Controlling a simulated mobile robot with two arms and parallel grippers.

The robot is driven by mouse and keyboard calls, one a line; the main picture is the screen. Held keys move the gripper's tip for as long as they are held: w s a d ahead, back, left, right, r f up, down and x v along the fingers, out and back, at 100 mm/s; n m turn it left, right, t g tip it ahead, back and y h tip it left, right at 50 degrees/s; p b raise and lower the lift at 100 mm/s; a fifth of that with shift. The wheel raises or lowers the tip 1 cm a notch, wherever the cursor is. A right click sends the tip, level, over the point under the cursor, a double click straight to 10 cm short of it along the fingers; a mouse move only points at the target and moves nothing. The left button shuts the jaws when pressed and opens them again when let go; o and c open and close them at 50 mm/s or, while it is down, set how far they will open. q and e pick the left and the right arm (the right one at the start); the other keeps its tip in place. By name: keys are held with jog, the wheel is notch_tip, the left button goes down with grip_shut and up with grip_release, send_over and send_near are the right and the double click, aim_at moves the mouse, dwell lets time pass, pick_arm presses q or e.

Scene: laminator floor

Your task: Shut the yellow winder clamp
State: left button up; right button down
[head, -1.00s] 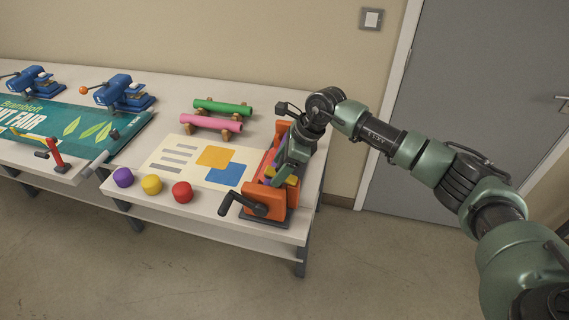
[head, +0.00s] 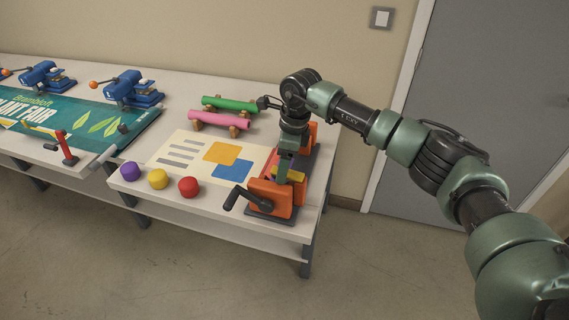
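The orange winder (head: 268,198) with a dark crank handle (head: 234,198) stands at the right end of the white table. My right gripper (head: 282,180) points down over the winder, at or very close to the clamp. Its fingers overlap in this view, so I cannot tell whether they are open or touch the clamp. The gripper and wrist hide much of the winder's middle. My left gripper is out of view.
A printed sheet (head: 190,147) lies left of the winder, with purple, yellow and red pucks (head: 188,187) along the front edge. Green and pink rolls (head: 218,120) rest behind. Blue devices (head: 133,88) and a teal banner (head: 60,118) are further left.

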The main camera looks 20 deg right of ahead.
jog(key=shift+s+f, duration=0.25)
jog(key=shift+f, duration=0.45)
jog(key=shift+c, duration=1.5)
grip_release()
jog(key=shift+a, duration=0.1)
jog(key=shift+w+r+p, duration=0.15)
jog(key=shift+r+p, duration=0.35)
jog(key=shift+r, duration=0.3)
notch_tip(320, 180, up, 8)
jog(key=d+p, duration=0.1)
jog(key=p, duration=0.2)
jog(key=shift+d+f, duration=0.2)
jog(key=shift+d, duration=0.1)
